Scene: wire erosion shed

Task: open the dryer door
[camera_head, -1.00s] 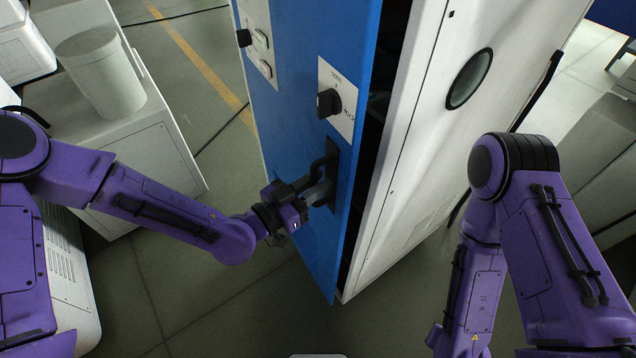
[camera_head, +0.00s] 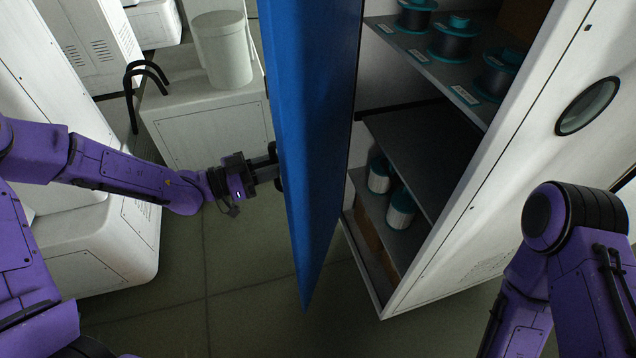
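The blue dryer door (camera_head: 318,120) stands swung wide open, seen nearly edge-on. The white dryer cabinet (camera_head: 520,150) is to its right, with its shelved interior exposed. My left gripper (camera_head: 272,168) is at the door's outer left face, at the handle. The handle (camera_head: 279,170) is mostly hidden by the fingers and the door's angle, and the fingers appear closed around it. My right arm shows at the lower right, but its gripper is out of view.
Inside the cabinet, dark spools (camera_head: 450,42) stand on the upper shelf and pale spools (camera_head: 401,209) on a lower one. A white bench with a cylindrical bin (camera_head: 222,52) stands left of the door. Floor is free below the door.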

